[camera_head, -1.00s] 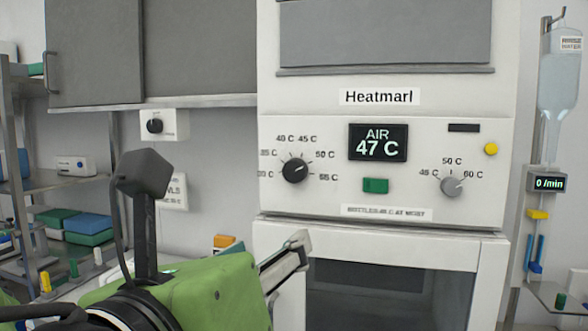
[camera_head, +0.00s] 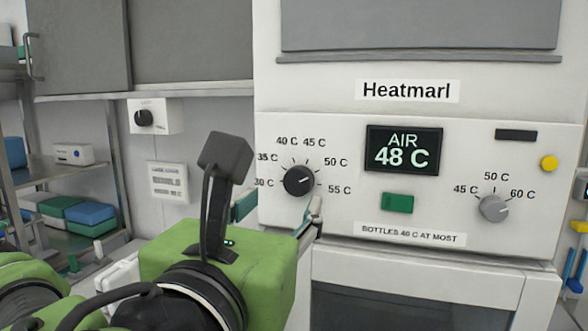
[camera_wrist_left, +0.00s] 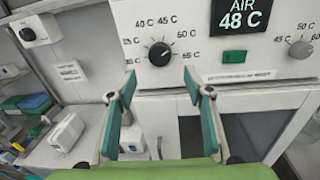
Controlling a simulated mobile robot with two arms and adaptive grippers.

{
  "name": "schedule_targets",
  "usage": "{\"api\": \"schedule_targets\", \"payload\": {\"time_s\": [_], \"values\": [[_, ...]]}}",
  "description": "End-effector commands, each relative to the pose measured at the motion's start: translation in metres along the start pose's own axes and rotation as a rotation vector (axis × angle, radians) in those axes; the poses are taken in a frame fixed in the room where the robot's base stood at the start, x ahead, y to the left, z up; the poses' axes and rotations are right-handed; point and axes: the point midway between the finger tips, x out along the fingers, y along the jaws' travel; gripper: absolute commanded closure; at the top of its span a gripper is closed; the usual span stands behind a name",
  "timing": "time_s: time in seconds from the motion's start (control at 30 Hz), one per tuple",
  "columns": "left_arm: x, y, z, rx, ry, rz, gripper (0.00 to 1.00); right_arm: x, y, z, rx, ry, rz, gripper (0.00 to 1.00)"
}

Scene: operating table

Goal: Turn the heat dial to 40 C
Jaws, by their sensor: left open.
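The black heat dial (camera_head: 298,181) is on the white Heatmarl panel (camera_head: 350,205), ringed by marks from 30 C to 55 C. Its white pointer line aims right and slightly up, between 50 C and 55 C. The display (camera_head: 403,149) reads AIR 48 C. My left gripper (camera_head: 280,207) is open and empty, in front of and just below the dial. In the left wrist view, its two teal-padded fingers (camera_wrist_left: 162,92) stand apart, with the dial (camera_wrist_left: 159,54) beyond and above the gap, not touched. My right gripper is not in view.
A grey knob (camera_head: 494,208) marked 45 to 60 C, a green button (camera_head: 398,202) and a yellow button (camera_head: 549,163) share the panel. A label reads "BOTTLES 40 C AT MOST" (camera_head: 411,235). A wall control box (camera_head: 149,116) and shelves stand left.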

Motion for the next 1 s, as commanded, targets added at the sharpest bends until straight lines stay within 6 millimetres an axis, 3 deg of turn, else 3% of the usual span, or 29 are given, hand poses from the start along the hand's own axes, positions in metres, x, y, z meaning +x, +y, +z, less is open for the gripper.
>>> {"api": "schedule_targets", "payload": {"time_s": [0.03,0.17,0.4,0.83,1.0], "values": [[0.011,0.001,0.001,-0.002,0.007,0.004,0.53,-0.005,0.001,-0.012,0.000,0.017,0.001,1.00],[0.039,0.001,0.001,-0.001,0.005,0.003,0.53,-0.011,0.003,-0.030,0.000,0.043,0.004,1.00],[0.073,0.000,0.001,-0.001,0.001,0.002,0.53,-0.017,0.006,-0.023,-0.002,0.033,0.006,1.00],[0.083,0.000,0.000,0.000,-0.001,0.000,0.53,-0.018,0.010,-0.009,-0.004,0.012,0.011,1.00],[0.082,0.000,0.000,0.000,-0.001,0.000,0.92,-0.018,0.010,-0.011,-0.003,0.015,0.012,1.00]]}}
